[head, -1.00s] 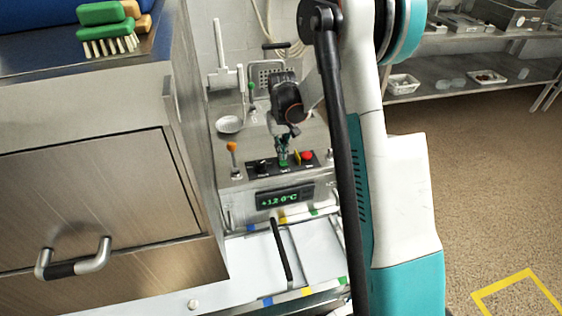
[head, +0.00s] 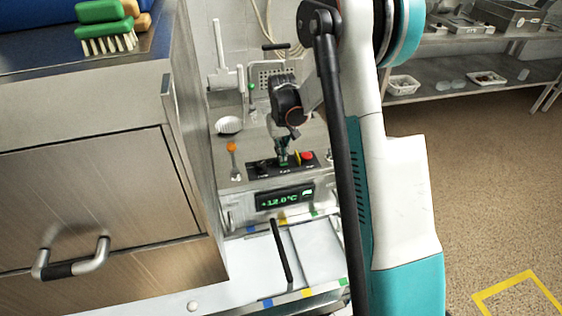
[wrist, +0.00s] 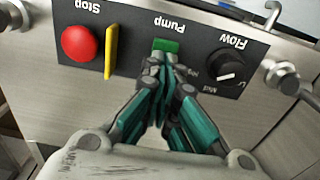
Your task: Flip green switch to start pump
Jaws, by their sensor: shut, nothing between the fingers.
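The green switch (wrist: 166,45) sits on a black panel under the label "Pump", which reads upside down in the wrist view. In the head view a bit of green shows on the panel at the switch (head: 283,164). My gripper (wrist: 167,64) is shut and empty, its fingertips at the edge of the green switch; I cannot tell whether they touch it. It also shows in the head view (head: 283,153), pointing down at the panel. The fingertips hide part of the switch and some lettering beside it.
A red Stop button (wrist: 80,43) and a yellow upright plate (wrist: 111,52) are left of the switch in the wrist view; a black Flow knob (wrist: 230,73) is right. A lit display (head: 285,197) is below the panel. A steel cabinet (head: 90,190) stands left.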

